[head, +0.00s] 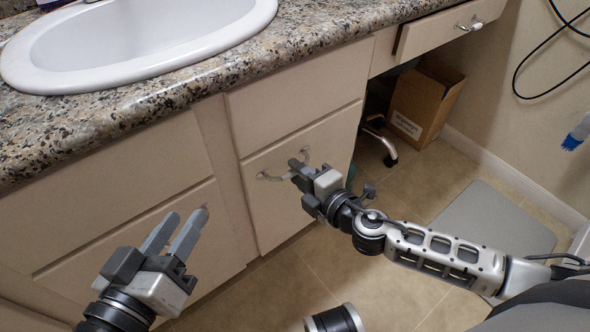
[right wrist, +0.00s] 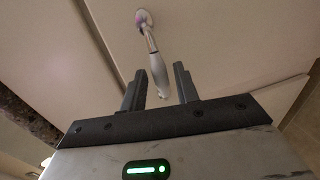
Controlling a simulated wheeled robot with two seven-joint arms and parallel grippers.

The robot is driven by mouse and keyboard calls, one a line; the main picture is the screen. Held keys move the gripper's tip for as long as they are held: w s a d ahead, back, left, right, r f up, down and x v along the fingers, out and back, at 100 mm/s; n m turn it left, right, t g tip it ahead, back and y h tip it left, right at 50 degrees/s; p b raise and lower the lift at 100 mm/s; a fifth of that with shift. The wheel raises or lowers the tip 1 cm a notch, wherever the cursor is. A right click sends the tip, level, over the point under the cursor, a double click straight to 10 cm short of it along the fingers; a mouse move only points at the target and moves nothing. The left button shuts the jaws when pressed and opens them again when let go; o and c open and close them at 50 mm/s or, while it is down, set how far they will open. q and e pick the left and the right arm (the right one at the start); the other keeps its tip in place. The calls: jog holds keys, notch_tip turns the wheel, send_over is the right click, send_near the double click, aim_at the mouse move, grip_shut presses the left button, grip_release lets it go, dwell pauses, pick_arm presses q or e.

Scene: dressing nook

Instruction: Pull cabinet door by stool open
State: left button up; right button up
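The beige cabinet door (head: 277,215) is a lower panel below the counter, and it looks closed. Its metal handle (head: 268,177) runs across the upper part of the panel. My right gripper (head: 297,170) is at this handle, partly hiding it. In the right wrist view the fingers of my right gripper (right wrist: 159,80) are apart, with the handle (right wrist: 153,60) showing between and beyond them. I cannot tell whether either finger touches it. My left gripper (head: 190,228) is open and empty in front of the cabinet panels at left. A stool's wheeled metal foot (head: 381,143) shows under the counter; its upper part is hidden.
A speckled granite counter (head: 190,75) with a white sink (head: 140,45) overhangs the panels. A drawer (head: 435,33) at upper right sits slightly out. A cardboard box (head: 423,103) stands under the counter. A grey mat (head: 490,225) lies on the tiled floor at right.

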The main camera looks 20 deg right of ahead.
jog(key=shift+x, duration=0.95)
jog(key=shift+c, duration=0.3)
jog(key=shift+s, duration=0.1)
grip_shut()
